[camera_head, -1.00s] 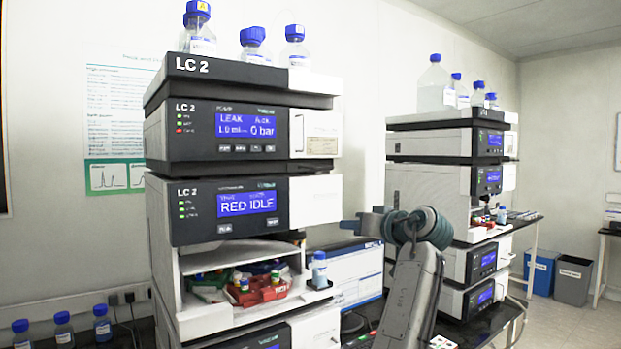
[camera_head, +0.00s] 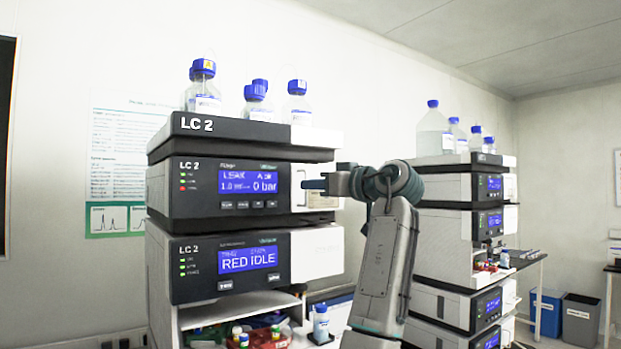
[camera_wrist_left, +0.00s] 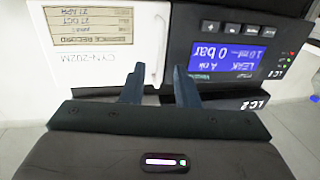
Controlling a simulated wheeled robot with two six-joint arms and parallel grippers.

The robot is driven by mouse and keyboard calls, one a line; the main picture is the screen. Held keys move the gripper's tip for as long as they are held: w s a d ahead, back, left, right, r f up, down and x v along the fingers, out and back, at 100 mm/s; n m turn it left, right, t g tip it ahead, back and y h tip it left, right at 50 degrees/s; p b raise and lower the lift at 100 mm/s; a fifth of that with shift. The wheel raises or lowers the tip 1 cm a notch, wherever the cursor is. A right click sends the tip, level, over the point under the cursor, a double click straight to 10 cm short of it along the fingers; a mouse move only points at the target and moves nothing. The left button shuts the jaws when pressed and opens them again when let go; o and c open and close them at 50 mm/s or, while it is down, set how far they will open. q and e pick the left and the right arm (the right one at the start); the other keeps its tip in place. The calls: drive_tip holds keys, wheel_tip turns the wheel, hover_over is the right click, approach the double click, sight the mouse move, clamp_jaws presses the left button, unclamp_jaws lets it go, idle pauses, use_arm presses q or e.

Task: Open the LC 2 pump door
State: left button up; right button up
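The LC 2 pump module (camera_head: 222,187) is the upper module of the near stack, with a blue display reading LEAK and 0 bar. Its white door (camera_head: 297,202) is at the right of the display and looks shut. My left gripper (camera_head: 311,184) is in front of the door and covers part of it. In the left wrist view, where the picture is upside down, the two fingers of the gripper (camera_wrist_left: 160,82) are apart. A pale upright handle strip (camera_wrist_left: 158,45) on the door edge shows between them; I cannot tell whether they touch it. My right gripper is out of view.
The RED IDLE module (camera_head: 215,268) sits below the pump, above an open bay with vials. Blue-capped bottles (camera_head: 204,90) stand on top of the stack. A second stack (camera_head: 452,190) stands behind my left arm at the right.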

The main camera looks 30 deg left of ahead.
use_arm(q)
drive_tip(key=shift+w+a, duration=0.15)
drive_tip(key=shift+a, duration=0.4)
drive_tip(key=shift+w+a, duration=0.15)
drive_tip(key=shift+a, duration=0.35)
clamp_jaws()
drive_tip(key=shift+p, duration=0.3)
